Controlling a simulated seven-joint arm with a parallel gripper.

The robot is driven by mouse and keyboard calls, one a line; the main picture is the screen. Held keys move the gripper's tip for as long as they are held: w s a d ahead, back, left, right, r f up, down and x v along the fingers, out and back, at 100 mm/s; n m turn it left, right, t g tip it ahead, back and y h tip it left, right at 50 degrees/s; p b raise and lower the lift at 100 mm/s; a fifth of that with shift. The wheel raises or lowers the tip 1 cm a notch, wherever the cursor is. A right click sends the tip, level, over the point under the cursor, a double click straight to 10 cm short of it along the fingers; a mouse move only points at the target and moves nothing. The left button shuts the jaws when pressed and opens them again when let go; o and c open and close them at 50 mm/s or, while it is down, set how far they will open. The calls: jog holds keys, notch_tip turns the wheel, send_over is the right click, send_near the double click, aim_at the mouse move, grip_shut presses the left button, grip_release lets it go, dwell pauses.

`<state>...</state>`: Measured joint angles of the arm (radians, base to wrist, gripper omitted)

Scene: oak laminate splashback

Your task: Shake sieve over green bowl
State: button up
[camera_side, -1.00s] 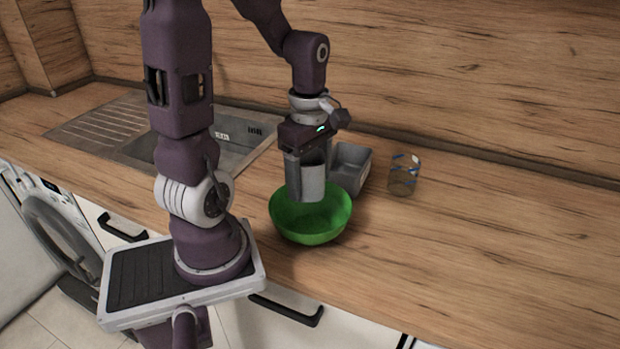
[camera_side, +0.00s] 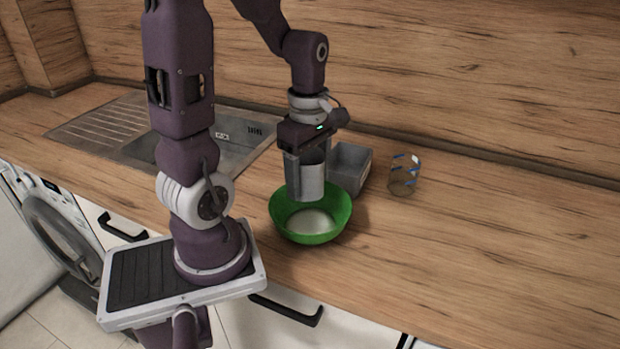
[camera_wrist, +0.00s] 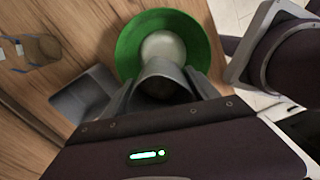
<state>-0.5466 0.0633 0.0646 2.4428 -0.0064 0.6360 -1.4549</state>
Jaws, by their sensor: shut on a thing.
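The green bowl (camera_side: 283,222) stands on the wooden worktop, with a pale whitish layer (camera_side: 312,221) inside it. The same bowl (camera_wrist: 128,45) and pale layer (camera_wrist: 163,46) show in the wrist view. My gripper (camera_side: 305,165) is shut on the grey cylindrical sieve (camera_side: 311,182) and holds it upright above the bowl's back part. In the wrist view the sieve (camera_wrist: 163,70) sits between the two fingers, with a dark inside. The sieve's underside is hidden.
A grey rectangular tin (camera_side: 352,166) stands right behind the bowl. A glass (camera_side: 404,176) with blue marks and brownish contents stands farther right. A sink (camera_side: 235,150) lies to the left. The worktop to the right is clear.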

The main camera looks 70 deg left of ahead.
aim_at(309, 156)
dwell(0.4)
jog(key=shift+r, duration=2.5)
